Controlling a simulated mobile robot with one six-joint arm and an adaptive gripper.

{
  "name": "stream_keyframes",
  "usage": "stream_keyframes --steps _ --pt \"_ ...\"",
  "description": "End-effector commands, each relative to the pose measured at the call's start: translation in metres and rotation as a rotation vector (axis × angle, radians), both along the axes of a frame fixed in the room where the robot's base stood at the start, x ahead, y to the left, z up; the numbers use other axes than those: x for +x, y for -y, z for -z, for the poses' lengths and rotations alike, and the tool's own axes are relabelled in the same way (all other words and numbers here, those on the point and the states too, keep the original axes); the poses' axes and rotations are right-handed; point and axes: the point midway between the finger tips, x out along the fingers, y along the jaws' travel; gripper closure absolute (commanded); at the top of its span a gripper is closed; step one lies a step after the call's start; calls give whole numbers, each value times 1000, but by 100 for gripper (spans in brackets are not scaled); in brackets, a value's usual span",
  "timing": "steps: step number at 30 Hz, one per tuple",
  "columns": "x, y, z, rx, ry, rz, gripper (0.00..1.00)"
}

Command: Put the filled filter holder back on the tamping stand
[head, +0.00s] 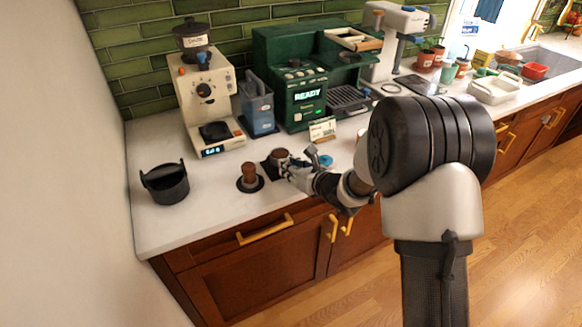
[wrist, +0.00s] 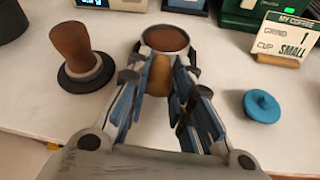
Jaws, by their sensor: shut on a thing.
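The filter holder shows in the wrist view with a round metal rim full of brown grounds (wrist: 165,39) and a tan wooden handle (wrist: 158,76). My gripper (wrist: 160,82) is shut on that handle. In the head view the filter holder (head: 280,154) is at the tip of my gripper (head: 291,169), low over the counter. A dark flat piece, perhaps the tamping stand (head: 266,165), shows beside and under it. I cannot tell whether they touch. The tamper (head: 249,172), with a brown wooden handle, stands upright on a round black base to the left; it also shows in the wrist view (wrist: 73,45).
A black knock bin (head: 166,184) stands at the far left. A cream grinder (head: 206,95), a blue container (head: 258,108) and a green coffee machine (head: 300,85) line the back. A small order card (head: 322,129) and a blue knobbed lid (wrist: 261,104) are at the right.

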Motion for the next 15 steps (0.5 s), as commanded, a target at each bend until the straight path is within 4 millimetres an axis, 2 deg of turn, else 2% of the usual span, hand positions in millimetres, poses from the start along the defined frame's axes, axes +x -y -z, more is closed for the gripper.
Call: stream_keyframes --steps 6,7,15 --pt "0 0 0 1 1 0 100" --pt "0 0 0 1 1 0 77" --pt "0 0 0 0 0 0 59"
